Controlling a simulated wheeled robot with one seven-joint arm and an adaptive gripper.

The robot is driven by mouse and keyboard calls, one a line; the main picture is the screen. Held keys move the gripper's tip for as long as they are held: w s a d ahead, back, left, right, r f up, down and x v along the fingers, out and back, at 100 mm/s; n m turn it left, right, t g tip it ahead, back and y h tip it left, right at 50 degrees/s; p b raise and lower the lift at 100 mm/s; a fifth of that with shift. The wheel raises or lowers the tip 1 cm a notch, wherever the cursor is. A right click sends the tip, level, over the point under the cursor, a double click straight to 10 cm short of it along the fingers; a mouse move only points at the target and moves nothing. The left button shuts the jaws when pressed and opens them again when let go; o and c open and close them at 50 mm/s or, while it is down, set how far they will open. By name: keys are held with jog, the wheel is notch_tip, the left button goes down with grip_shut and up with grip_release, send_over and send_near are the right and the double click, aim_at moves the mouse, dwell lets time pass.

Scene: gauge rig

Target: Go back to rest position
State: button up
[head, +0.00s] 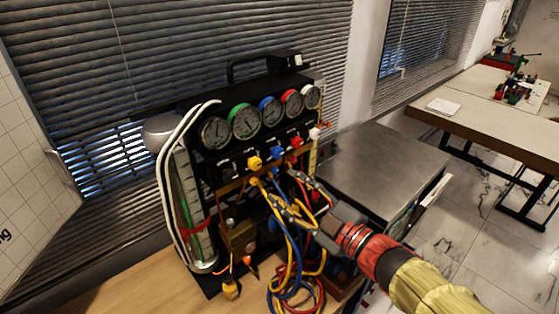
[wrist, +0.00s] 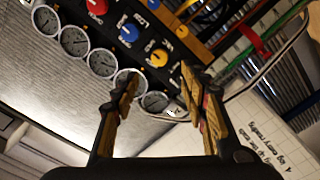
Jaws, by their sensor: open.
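My gripper (head: 277,180) is open, in front of the gauge rig and just below its row of knobs. Its arm reaches in from the lower right. In the wrist view the two fingers of my gripper (wrist: 158,80) stand apart with nothing between them. The rig's yellow knob (head: 254,162) is close to the fingertips; whether they touch it I cannot tell. The yellow knob also shows beyond the fingers in the wrist view (wrist: 158,58). The blue knob (head: 277,153) and red knob (head: 296,143) sit to its right in the head view.
Several round gauges (head: 245,122) line the rig's top. Yellow, blue and red hoses (head: 288,285) hang close below my gripper. A metal-topped cabinet (head: 375,165) stands right of the rig.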

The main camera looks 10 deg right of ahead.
jog(key=s+d+f+m+g+h, duration=0.1)
jog(key=d+f+m+g+h, duration=0.1)
jog(key=d+f+m+h, duration=0.55)
jog(key=d+f+m+g+h, duration=0.25)
jog(key=d+f+h, duration=0.2)
jog(key=d, duration=0.65)
jog(key=s+f+m+g, duration=0.2)
jog(key=s+m+g, duration=0.3)
jog(key=s, duration=0.7)
jog(key=s+a+r+y, duration=0.2)
jog(key=s+a+r, duration=0.3)
jog(key=a, duration=0.3)
jog(key=shift+s+a+m, duration=0.2)
jog(key=shift+m, duration=0.1)
